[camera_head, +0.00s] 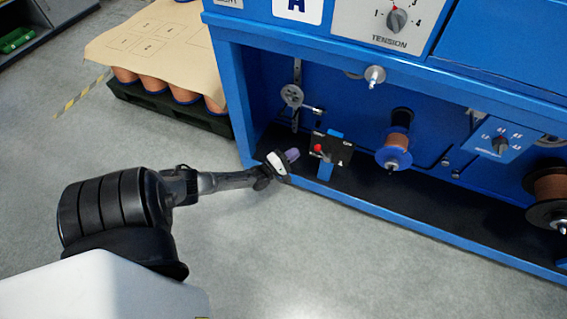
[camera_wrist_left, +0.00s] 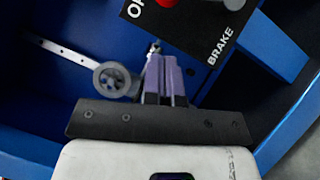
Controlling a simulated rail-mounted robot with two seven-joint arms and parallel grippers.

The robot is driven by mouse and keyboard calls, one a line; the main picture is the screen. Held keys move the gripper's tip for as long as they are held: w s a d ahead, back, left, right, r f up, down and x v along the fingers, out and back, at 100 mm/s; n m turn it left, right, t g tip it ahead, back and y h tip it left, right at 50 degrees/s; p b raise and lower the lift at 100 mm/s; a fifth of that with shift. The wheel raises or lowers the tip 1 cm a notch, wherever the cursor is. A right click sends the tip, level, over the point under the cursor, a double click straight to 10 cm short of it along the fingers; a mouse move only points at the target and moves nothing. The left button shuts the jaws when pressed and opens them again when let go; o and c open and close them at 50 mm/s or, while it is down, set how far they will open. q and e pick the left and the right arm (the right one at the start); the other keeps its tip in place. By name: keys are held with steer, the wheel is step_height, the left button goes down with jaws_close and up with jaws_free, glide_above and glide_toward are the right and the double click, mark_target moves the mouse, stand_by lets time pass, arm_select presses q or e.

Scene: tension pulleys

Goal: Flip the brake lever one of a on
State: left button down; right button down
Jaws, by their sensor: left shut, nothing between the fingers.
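The brake panel is a black plate (camera_head: 338,151) on a blue bracket at the lower front of the blue machine, marked with A. Its red knob (camera_head: 318,148) sits toward the left side of the plate. In the left wrist view the plate (camera_wrist_left: 205,40) shows the word BRAKE, and the red knob (camera_wrist_left: 167,3) is cut off by the top edge. My left gripper (camera_head: 292,155) is just left of the plate, apart from the knob. Its purple fingers (camera_wrist_left: 166,76) are shut together and empty, pointing toward the plate. My right gripper is not in view.
A pulley (camera_head: 291,95) on a slotted bar is behind and above my left gripper. A copper spool (camera_head: 394,151) is right of the plate. The machine's blue lower rail (camera_head: 420,226) runs along the front. A pallet of copper spools (camera_head: 155,84) stands left; the grey floor is open.

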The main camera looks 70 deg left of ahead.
arm_select(q)
steer(key=shift+w+d+r+b, duration=0.15)
steer(key=shift+w+d+r, duration=0.15)
steer(key=shift+w, duration=0.5)
steer(key=shift+w+d+r+b, duration=0.2)
steer(key=shift+w+d, duration=0.1)
steer(key=shift+w, duration=0.5)
steer(key=shift+w+d+r+b, duration=0.15)
steer(key=shift+w+d+r, duration=0.15)
steer(key=shift+w, duration=0.5)
